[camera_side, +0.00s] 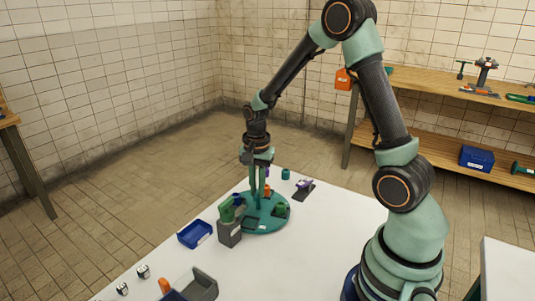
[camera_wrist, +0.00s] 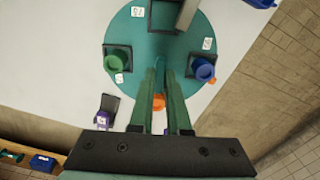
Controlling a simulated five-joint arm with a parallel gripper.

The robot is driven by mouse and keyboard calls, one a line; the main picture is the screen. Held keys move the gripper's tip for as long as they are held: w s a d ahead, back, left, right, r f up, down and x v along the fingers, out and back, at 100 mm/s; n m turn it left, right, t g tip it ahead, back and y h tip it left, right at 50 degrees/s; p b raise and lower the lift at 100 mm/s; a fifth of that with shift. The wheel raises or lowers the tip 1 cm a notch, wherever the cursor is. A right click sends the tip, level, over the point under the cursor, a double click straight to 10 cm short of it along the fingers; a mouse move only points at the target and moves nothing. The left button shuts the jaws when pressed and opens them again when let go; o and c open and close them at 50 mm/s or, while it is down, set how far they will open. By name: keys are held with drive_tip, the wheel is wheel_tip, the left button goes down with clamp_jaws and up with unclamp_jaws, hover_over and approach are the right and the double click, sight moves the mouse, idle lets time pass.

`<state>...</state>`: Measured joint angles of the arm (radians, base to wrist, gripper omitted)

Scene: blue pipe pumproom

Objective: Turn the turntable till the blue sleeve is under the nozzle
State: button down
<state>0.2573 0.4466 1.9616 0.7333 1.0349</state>
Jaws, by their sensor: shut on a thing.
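The green turntable (camera_side: 265,226) is on the white table and also fills the middle of the wrist view (camera_wrist: 180,35). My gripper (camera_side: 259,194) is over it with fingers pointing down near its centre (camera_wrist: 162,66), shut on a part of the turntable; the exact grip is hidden. The blue sleeve (camera_wrist: 203,70) is on the right station in the wrist view, at the far left side in the side view (camera_side: 237,199). The nozzle tip is not clear.
A green sleeve (camera_wrist: 117,60) sits on the left station and an orange one (camera_wrist: 158,102) on the bottom station. A blue bin (camera_side: 195,234) stands left of the post. A purple item (camera_side: 305,184) on a dark base lies just off the turntable.

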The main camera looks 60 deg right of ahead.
sight(257, 192)
drive_tip(key=shift+r+n, duration=0.1)
drive_tip(key=shift+n, duration=7.3)
drive_tip(key=c, duration=0.9)
unclamp_jaws()
wheel_tip(257, 192, up, 12)
drive_tip(key=shift+r, duration=0.1)
